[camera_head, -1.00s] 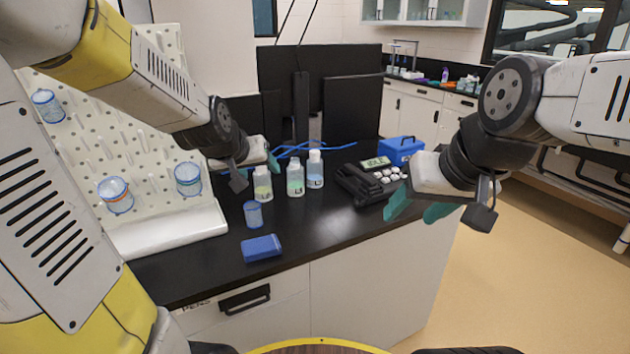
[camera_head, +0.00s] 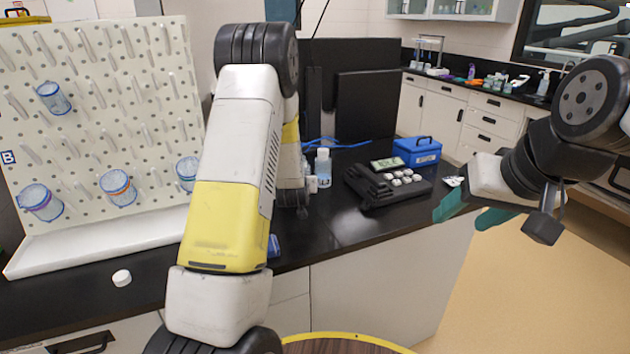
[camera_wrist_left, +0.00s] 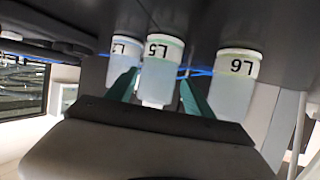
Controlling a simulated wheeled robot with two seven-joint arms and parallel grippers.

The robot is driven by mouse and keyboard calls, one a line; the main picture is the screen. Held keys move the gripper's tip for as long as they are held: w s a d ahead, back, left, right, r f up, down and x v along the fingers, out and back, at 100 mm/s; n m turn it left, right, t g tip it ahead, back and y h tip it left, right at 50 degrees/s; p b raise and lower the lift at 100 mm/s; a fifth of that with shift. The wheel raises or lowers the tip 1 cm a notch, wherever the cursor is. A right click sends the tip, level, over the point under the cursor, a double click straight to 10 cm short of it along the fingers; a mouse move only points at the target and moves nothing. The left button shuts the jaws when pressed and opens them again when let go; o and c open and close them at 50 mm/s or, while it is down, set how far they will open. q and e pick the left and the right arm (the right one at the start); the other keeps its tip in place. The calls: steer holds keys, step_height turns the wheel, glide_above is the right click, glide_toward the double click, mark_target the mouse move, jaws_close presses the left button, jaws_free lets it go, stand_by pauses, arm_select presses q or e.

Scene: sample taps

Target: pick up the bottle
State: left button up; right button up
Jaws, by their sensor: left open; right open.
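Three labelled bottles show upside down in the left wrist view: L5 (camera_wrist_left: 163,65) in the middle, L6 (camera_wrist_left: 236,78) at the right, and one with a partly hidden label (camera_wrist_left: 122,55) at the left. My left gripper (camera_wrist_left: 158,78) is open, its teal fingers on either side of L5; I cannot tell whether they touch it. In the head view my left arm hides most of that area, and one clear bottle (camera_head: 323,167) stands upright just right of it. My right gripper (camera_head: 462,214) is open and empty, right of the bench.
A pegboard (camera_head: 100,130) with several hanging beakers stands left. A dark device (camera_head: 385,185) and a blue box (camera_head: 416,151) sit right of the bottles, with black monitors (camera_head: 368,105) behind. A white cap-like piece (camera_head: 121,278) lies front left. The bench front right is clear.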

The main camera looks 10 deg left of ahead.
arm_select(q)
steer(key=x, duration=0.4)
steer(key=shift+w+f, duration=0.25)
steer(key=shift+w, duration=0.05)
steer(key=c, duration=1.1)
steer(key=shift+r, duration=0.15)
steer(key=shift+r, duration=1.3)
steer(key=s+d+r, duration=0.2)
steer(key=s, duration=1.3)
steer(key=shift+s, duration=0.4)
steer(key=shift+d, duration=0.1)
